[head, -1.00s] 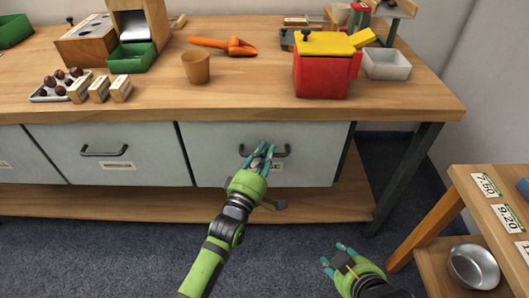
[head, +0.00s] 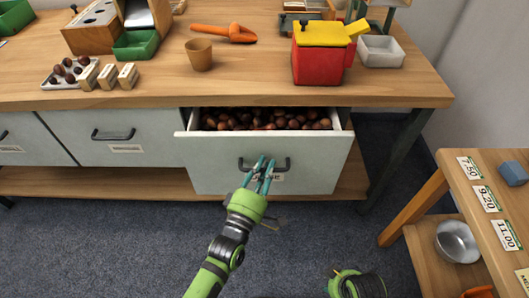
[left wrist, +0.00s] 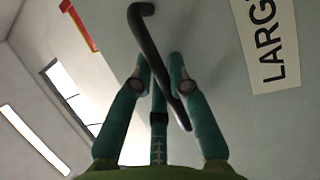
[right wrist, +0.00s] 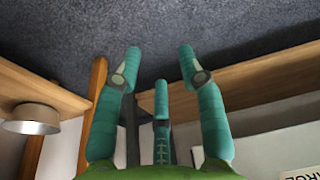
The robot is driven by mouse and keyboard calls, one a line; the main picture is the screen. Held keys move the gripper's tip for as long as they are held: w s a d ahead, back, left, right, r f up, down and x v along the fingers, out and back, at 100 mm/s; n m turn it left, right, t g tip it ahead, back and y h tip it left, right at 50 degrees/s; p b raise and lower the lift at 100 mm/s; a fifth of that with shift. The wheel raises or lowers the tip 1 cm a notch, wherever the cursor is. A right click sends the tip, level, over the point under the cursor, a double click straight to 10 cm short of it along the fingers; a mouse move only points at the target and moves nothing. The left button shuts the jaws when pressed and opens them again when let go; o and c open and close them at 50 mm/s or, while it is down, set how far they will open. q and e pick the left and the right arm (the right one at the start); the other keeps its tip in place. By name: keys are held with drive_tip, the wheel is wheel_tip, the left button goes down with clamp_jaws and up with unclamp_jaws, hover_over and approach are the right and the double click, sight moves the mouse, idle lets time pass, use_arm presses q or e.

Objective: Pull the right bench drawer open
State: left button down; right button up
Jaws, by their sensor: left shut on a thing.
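The right bench drawer (head: 210,170) stands pulled out from under the bench, and chestnuts (head: 265,118) show inside it. Its dark bar handle (head: 280,164) is on the front, beside a label partly hidden by my fingers. My left gripper (head: 262,170) is at the handle, its teal fingers shut on it. In the left wrist view the handle (left wrist: 150,45) runs between the fingers, near a label (left wrist: 265,40) reading "LARG". My right gripper (head: 345,278) is low at the bottom of the head view; in the right wrist view its fingers (right wrist: 160,75) are spread and empty.
The left drawer (head: 115,150) is shut. On the bench (head: 240,90) stand a red box with yellow lid (head: 318,60), a brown cup (head: 199,55) and an orange scoop (head: 225,33). A side table (head: 465,200) with price cards and a metal bowl (head: 457,241) stands at the right.

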use_arm(q)
drive_tip(key=s+p, duration=0.5)
drive_tip(key=s, duration=1.4)
drive_tip(key=shift+s, duration=0.15)
use_arm(e)
wheel_tip(320, 180, down, 9)
drive_tip(key=s, duration=0.2)
drive_tip(key=shift+s+d+t, duration=0.2)
drive_tip(key=shift+d+t, duration=0.1)
drive_tip(key=shift+d, duration=0.05)
use_arm(q)
drive_tip(key=c, duration=1.4)
unclamp_jaws()
drive_tip(key=v, duration=1.2)
